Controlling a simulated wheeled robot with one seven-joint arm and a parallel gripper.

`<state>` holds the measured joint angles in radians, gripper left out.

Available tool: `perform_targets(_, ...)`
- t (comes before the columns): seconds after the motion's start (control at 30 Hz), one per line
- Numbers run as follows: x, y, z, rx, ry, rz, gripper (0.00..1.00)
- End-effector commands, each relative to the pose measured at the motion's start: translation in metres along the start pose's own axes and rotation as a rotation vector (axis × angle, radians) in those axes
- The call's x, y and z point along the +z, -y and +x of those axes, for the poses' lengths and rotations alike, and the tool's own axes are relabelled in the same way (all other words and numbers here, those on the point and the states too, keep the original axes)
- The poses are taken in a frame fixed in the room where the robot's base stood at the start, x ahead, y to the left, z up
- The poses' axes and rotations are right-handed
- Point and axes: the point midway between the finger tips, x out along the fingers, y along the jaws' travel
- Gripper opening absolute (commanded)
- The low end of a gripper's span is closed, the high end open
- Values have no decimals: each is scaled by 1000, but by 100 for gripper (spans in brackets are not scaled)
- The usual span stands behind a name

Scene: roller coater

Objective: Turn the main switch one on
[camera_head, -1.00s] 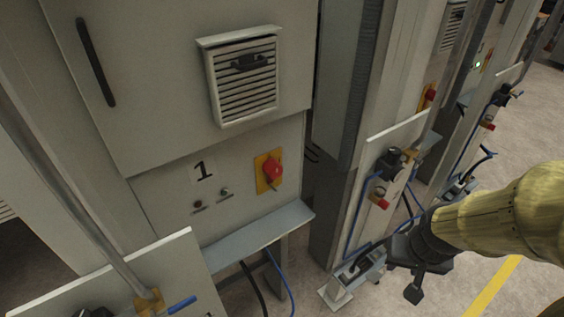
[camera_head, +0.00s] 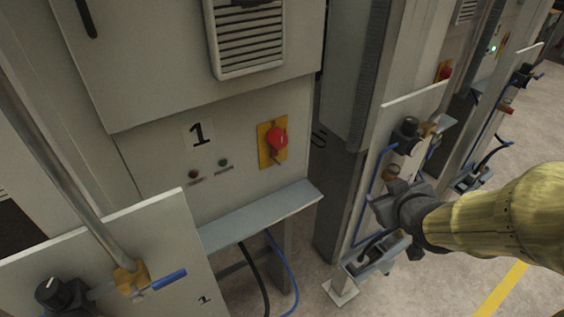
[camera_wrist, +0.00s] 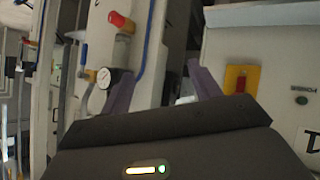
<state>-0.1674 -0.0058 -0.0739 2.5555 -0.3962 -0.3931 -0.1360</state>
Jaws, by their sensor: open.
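The main switch one is a red rotary knob (camera_head: 277,139) on a yellow plate (camera_head: 265,160). It sits on the light grey cabinet front to the right of the number 1 label (camera_head: 198,134), in the middle of the head view. The knob is upright-looking. In the wrist view a yellow plate with a red knob (camera_wrist: 239,82) shows right of the fingers, seen roughly upside down. My gripper (camera_head: 372,205) is right of and lower than the switch, apart from it. In the wrist view its two fingers (camera_wrist: 160,85) are spread and nothing is between them.
A grey ledge (camera_head: 262,215) juts out below the switch. A panel with a black regulator knob and a gauge (camera_head: 405,135) stands right of the cabinet, near my gripper. A similar panel (camera_head: 150,230) with a blue-handled valve is at front left. Free floor lies at right.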

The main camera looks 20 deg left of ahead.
Motion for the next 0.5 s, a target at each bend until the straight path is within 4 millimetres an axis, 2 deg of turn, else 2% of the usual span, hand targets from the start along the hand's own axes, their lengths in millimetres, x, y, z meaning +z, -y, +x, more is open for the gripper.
perform_targets(0.03,0,15,14,-16,-89,-60,63)
perform_targets(0.17,-27,48,22,-67,-338,-215,63)
perform_targets(0.33,-53,95,12,-144,-637,-370,63)
perform_targets(0.5,-65,117,-3,-188,-790,-432,63)
